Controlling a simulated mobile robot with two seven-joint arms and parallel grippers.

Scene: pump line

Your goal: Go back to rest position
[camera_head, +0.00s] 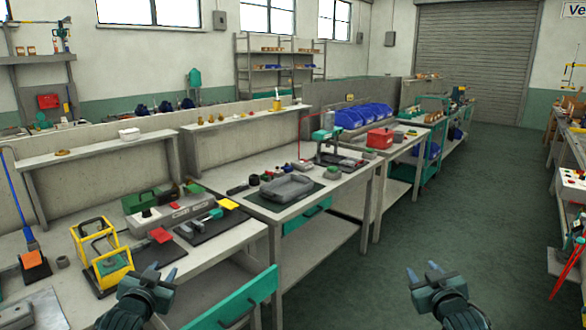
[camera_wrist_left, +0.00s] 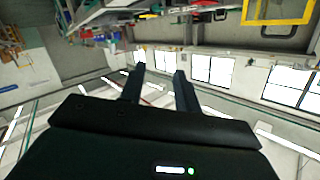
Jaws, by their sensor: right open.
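My left gripper (camera_head: 161,273) is at the lower left of the head view, in front of the near workbench's edge and close to a yellow-framed holder. Its two fingers are apart, and nothing is between them. In the left wrist view its fingers (camera_wrist_left: 158,85) are also apart, with only the room behind them. My right gripper (camera_head: 422,274) is at the lower right of the head view, over the green floor. Its fingers are apart and empty, and nothing is near it. Both grippers point forward and up.
The near workbench (camera_head: 40,300) carries two yellow holders (camera_head: 106,262), a black mat with tools and a grey control box (camera_head: 160,216). A green drawer (camera_head: 240,300) stands out below. Further on are a grey tray (camera_head: 287,187) and blue bins (camera_head: 365,116). The floor aisle (camera_head: 440,200) is clear.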

